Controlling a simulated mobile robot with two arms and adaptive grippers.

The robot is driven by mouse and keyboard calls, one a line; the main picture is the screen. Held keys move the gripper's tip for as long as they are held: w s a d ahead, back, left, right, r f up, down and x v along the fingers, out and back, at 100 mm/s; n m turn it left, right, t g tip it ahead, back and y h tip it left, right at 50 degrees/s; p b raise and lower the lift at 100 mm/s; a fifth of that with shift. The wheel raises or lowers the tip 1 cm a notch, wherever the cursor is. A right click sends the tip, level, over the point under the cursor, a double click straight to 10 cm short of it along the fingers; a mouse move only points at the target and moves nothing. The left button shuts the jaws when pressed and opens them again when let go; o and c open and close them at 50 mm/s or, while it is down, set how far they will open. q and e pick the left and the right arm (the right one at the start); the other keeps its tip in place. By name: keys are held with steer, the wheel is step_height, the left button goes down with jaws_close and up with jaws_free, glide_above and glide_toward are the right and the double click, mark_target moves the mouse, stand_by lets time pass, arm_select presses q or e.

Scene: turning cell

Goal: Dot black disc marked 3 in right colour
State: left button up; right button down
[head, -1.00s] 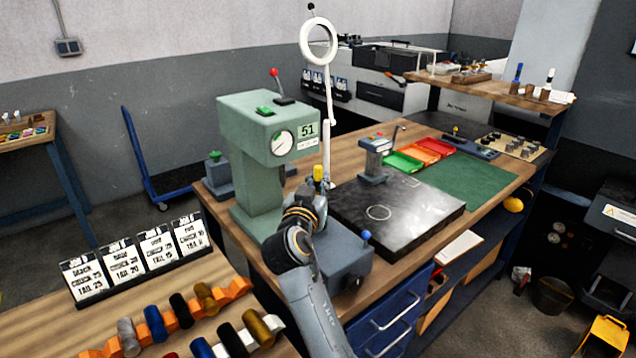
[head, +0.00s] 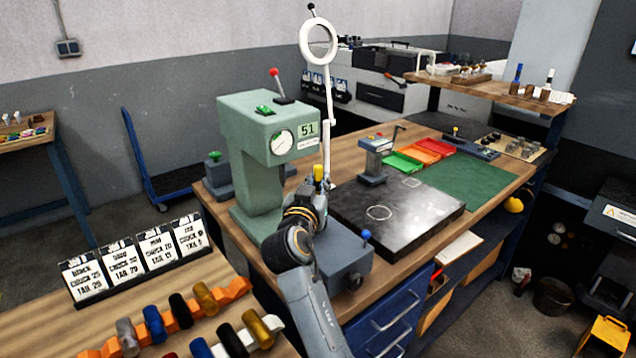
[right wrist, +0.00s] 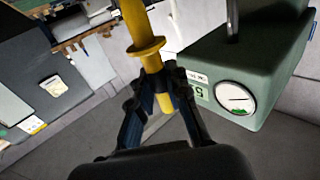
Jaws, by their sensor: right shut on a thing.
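My right gripper (right wrist: 155,92) is shut on a yellow flanged tool (right wrist: 145,52), held up beside the green press. I cannot make out a black disc marked 3. Several small dark and grey round pieces (head: 512,147) stand on a pale board at the far end of the bench, too small to read. My left gripper is out of view.
The green press (head: 255,125) stands left of a dark plate (head: 410,222). Green, orange and red trays (head: 418,154) and a green mat (head: 468,187) lie behind. Upright pens (head: 517,78) stand on the shelf. Job cards (head: 135,260) and coloured rollers (head: 180,310) occupy the near table.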

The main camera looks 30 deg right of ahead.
mark_target(318, 166)
steer(key=shift+f, duration=0.15)
steer(key=shift+r+p, duration=2.3)
steer(key=shift+r, duration=1.3)
